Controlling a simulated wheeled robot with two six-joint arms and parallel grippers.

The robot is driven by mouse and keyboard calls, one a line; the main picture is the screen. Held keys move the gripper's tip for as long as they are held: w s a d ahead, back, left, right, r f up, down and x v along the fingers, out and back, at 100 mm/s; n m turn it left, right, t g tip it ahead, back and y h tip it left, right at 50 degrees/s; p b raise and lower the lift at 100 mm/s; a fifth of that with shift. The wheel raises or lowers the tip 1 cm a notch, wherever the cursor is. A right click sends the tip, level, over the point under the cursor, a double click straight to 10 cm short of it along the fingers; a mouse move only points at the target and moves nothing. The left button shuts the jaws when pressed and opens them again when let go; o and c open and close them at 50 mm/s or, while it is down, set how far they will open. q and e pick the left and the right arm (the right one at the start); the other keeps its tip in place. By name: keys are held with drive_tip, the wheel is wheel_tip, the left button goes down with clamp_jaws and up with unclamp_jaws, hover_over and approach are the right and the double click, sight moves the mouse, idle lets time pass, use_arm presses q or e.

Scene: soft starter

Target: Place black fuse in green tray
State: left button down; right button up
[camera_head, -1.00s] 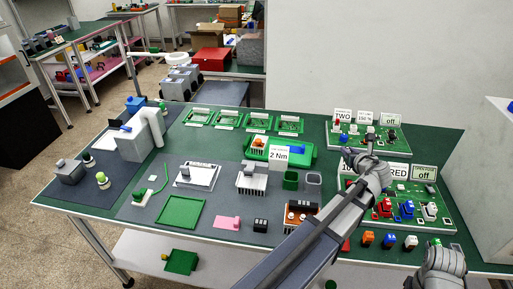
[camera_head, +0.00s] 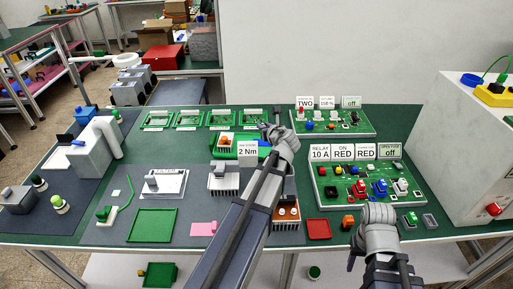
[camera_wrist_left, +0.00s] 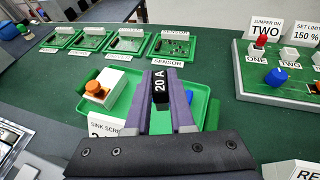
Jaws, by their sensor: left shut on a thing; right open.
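My left gripper (camera_head: 277,128) is shut on a black fuse marked 20 A (camera_wrist_left: 159,86), which shows between its fingers in the left wrist view. The fuse is over or just in front of a green tray (camera_wrist_left: 213,108) at the back middle of the table; I cannot tell whether it touches. This tray also shows in the head view (camera_head: 263,151), partly hidden by my left arm. Another flat green tray (camera_head: 152,225) lies empty at the front left. My right gripper (camera_head: 377,210) is open and empty, near the front right of the table.
A pale block with an orange knob (camera_wrist_left: 98,91) stands in the back tray. A 2 Nm sign (camera_head: 247,149) stands before it. Two labelled boards (camera_head: 330,122) (camera_head: 372,185) are on the right. An orange block (camera_head: 348,222) and a red tray (camera_head: 318,229) sit near my right gripper.

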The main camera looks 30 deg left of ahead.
use_arm(q)
drive_tip(key=shift+f+b, duration=3.95)
drive_tip(key=shift+f, duration=0.5)
drive_tip(key=shift+f, duration=0.2)
drive_tip(key=c, duration=1.1)
unclamp_jaws()
drive_tip(key=shift+r, duration=0.1)
drive_tip(key=shift+o, duration=0.2)
